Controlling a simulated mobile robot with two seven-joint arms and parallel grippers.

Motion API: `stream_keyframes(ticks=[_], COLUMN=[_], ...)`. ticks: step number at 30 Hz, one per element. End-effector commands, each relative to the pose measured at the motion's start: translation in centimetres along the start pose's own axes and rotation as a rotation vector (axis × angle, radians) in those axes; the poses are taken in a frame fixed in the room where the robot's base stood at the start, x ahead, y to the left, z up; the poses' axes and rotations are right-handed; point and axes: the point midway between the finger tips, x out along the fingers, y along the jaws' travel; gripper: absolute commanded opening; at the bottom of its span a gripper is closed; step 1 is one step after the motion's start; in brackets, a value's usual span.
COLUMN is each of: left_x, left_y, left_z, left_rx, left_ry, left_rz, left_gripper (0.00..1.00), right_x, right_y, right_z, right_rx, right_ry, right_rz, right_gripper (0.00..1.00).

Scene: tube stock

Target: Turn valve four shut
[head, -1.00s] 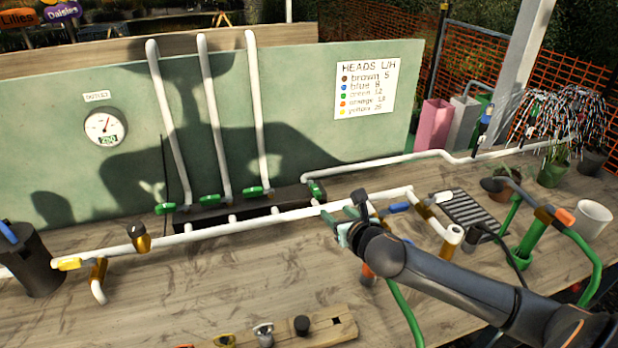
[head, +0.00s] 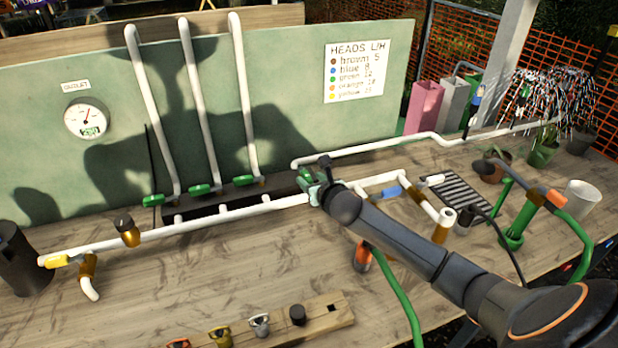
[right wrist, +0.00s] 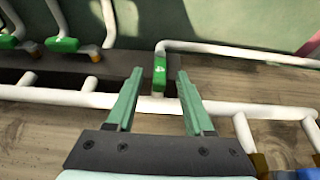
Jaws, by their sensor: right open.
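Valve four's green handle (right wrist: 159,72), marked with a 4, stands at the end of the white pipe that bends off to the right. In the right wrist view it points lengthwise away from me. My right gripper (right wrist: 160,80) is open, with one green finger on each side of the handle and gaps between; I cannot tell whether the tips are level with it. In the head view my right gripper (head: 311,182) is at this valve and largely hides the handle. My left gripper is not in view.
Three other green valve handles, such as the nearest one (head: 245,180), lie crosswise to the left. The white manifold pipe (head: 190,232) runs in front. A blue handle (head: 388,192) is close on the right. A wooden block (head: 262,330) with several heads lies at the front.

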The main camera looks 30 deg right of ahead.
Motion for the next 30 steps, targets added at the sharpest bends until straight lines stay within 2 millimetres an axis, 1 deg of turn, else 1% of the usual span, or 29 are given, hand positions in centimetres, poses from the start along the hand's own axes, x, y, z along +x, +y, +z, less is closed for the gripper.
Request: stream_keyframes(ticks=[3, 8, 18, 19, 30], left_x=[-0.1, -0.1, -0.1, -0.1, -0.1], left_y=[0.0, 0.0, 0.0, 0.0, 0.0], left_z=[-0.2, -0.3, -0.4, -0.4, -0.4], left_rx=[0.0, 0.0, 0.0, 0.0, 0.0], left_ry=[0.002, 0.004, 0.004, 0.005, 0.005], left_rz=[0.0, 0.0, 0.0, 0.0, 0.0], left_gripper=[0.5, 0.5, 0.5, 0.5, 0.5], right_x=[1.1, 2.0, 2.2, 2.2, 2.2], right_y=[0.0, 0.0, 0.0, 0.0, 0.0], right_z=[0.1, 0.1, 0.0, 0.0, 0.0], right_rx=[0.003, 0.002, 0.001, 0.001, 0.0], right_ry=[0.0, 0.0, 0.0, 0.0, 0.0], right_rz=[-0.001, 0.0, 0.0, 0.0, 0.0], right_gripper=[0.53, 0.53, 0.53, 0.51, 0.1])
